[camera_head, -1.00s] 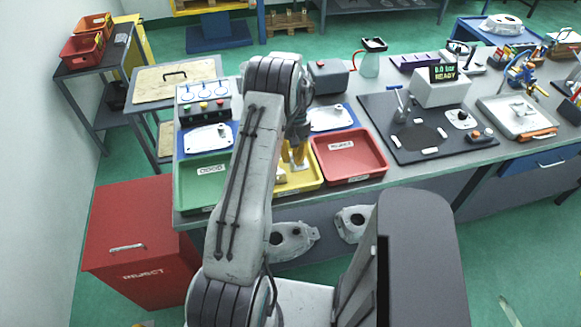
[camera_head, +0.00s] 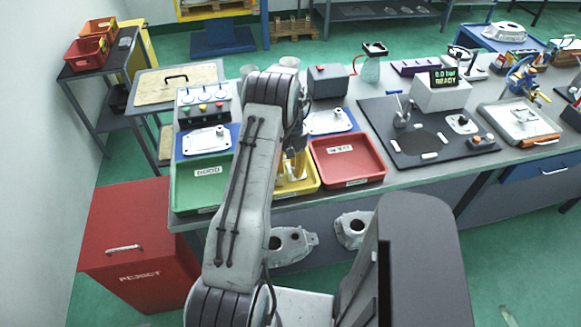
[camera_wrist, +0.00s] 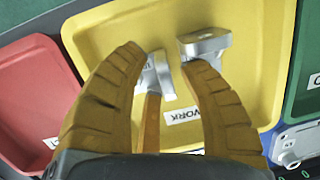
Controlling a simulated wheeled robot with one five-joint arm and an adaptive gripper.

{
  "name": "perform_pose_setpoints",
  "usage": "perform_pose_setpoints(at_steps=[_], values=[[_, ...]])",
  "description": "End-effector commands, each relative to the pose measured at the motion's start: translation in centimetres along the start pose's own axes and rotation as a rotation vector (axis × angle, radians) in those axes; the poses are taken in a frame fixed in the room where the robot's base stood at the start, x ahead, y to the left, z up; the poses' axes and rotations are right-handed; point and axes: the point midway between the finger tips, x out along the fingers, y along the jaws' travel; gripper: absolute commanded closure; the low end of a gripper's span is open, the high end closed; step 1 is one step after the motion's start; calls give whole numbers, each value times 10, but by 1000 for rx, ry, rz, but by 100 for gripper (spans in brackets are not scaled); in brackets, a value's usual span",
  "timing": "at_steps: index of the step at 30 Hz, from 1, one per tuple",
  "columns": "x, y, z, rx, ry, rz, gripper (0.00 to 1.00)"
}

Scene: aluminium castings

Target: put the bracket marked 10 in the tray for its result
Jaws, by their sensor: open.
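In the wrist view, one grey metal bracket (camera_wrist: 158,76) lies between the fingers, with a dark mark too unclear to read. Another grey metal piece (camera_wrist: 206,42) lies at the right fingertip; I cannot tell whether it touches. In the head view, my arm hides most of the gripper (camera_head: 291,165) and part of the yellow tray (camera_head: 302,188). The green GOOD tray (camera_head: 192,190) is left of it; the red REJECT tray (camera_head: 350,160) is right.
A red REJECT bin (camera_head: 140,240) stands on the floor at the left. Behind the trays are a box with gauges and buttons (camera_head: 204,103) and flat castings on blue mats. A dark fixture plate (camera_head: 385,110) lies to the right.

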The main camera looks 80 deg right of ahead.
Motion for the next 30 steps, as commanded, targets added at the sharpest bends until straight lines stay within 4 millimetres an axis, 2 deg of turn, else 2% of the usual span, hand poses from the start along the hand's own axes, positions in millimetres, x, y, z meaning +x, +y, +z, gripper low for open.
perform_pose_setpoints(at_steps=[6,10,18,30], values=[[-2,0,0,0,1,0,62],[-13,1,-1,0,3,1,62],[-60,1,-1,0,5,2,62],[-106,1,-1,0,2,1,62]])
